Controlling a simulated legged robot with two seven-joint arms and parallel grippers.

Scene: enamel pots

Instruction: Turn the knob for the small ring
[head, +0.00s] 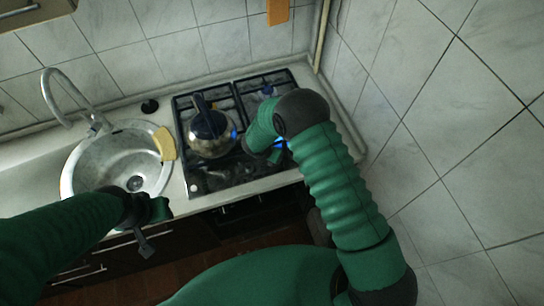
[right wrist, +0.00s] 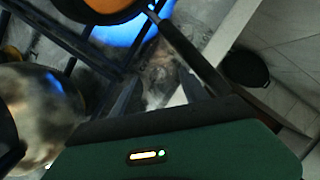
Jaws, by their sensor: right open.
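The black gas stove (head: 222,178) stands on the counter in the head view. A small pale spot, possibly a knob, (head: 194,188) shows at its front left corner; other knobs are hidden or too small to make out. Blue glow (head: 281,143) shows beside my right forearm, and blue flame (right wrist: 122,32) shows in the right wrist view. My right gripper (right wrist: 157,88) is open over the stove, its dark fingers apart with nothing clear between them; my arm hides it in the head view. My left gripper (head: 150,225) hangs before the counter by the sink; its jaw opening is unclear.
A shiny kettle (head: 212,143) stands on the left side of the stove, close beside my right gripper in the right wrist view (right wrist: 45,108). A round orange-brown thing (right wrist: 105,8) is above the flame. The sink (head: 85,165) with a yellow cloth (head: 164,143) is left. A tiled wall (head: 450,130) bounds the right.

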